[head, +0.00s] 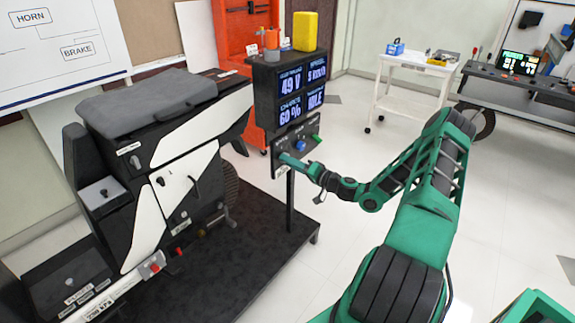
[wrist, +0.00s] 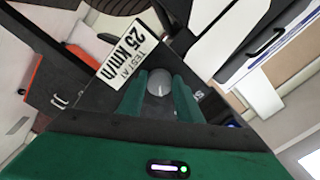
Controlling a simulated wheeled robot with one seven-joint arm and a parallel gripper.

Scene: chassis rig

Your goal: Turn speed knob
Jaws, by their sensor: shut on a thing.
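The speed knob (wrist: 159,84) is a round grey knob with a pale pointer line, seen in the wrist view between the two green fingers of my gripper (wrist: 159,97). The fingers are shut on it, one on each side. In the head view my gripper (head: 291,161) is against the lower left of the control panel (head: 312,131), and its fingers hide the knob. The display (head: 303,92) above reads 49 V and 60 %, with a speed that looks like 5 km/h and a mode that looks like IDLE. A label (wrist: 127,54) beside the knob reads "TEST AT 25 km/h".
A black and white scooter chassis (head: 185,140) stands on a dark platform (head: 262,262) at the left. A white cart (head: 418,68) stands behind. The floor at right is clear.

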